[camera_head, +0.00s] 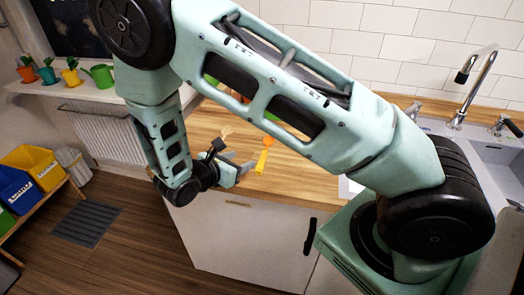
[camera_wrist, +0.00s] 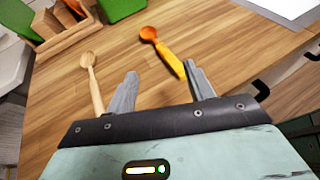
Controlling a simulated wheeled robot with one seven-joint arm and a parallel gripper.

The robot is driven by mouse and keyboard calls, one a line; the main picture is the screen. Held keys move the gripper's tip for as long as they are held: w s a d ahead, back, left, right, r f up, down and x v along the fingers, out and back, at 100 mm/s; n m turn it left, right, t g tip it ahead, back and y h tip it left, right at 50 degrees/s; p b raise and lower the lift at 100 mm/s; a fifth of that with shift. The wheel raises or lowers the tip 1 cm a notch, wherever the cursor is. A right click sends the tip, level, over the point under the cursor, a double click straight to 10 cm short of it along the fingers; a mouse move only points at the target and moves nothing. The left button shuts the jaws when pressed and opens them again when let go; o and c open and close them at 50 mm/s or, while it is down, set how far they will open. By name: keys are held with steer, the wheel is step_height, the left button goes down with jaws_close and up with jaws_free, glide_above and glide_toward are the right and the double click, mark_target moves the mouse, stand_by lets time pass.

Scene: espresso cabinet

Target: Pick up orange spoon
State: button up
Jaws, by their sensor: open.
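The orange spoon (camera_wrist: 171,60) lies on the wooden countertop (camera_wrist: 215,35) in the wrist view, its orange bowl away from me and its yellow handle toward my gripper. It also shows in the head view (camera_head: 262,160) near the counter's front edge. My gripper (camera_wrist: 160,78) is open, its two grey fingers apart with nothing between them. The handle end is close to the right fingertip in the picture; I cannot tell whether they touch. In the head view my gripper (camera_head: 243,170) is just left of the spoon.
A plain wooden spoon (camera_wrist: 93,80) lies by the left finger. A wooden holder (camera_wrist: 62,25) and green boards (camera_wrist: 120,8) stand beyond it. A white sheet (camera_wrist: 285,8) lies at the far right. The sink (camera_head: 480,150) is at the right in the head view. Bare counter surrounds the orange spoon.

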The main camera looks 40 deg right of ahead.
steer(key=p, duration=0.2)
glide_toward(265, 153)
steer(key=d, duration=0.1)
steer(key=w+d, duration=0.1)
steer(key=d, duration=0.1)
steer(key=shift+w+d+f, duration=0.1)
steer(key=shift+w+f, duration=0.05)
steer(key=shift+f, duration=0.1)
steer(key=shift+f+p+x, duration=0.15)
steer(key=shift+p+x, duration=0.65)
steer(key=shift+x, duration=0.6)
steer(key=shift+f+p+x, duration=0.2)
steer(key=shift+p+x, duration=0.55)
steer(key=shift+x, duration=0.65)
steer(key=c, duration=1.1)
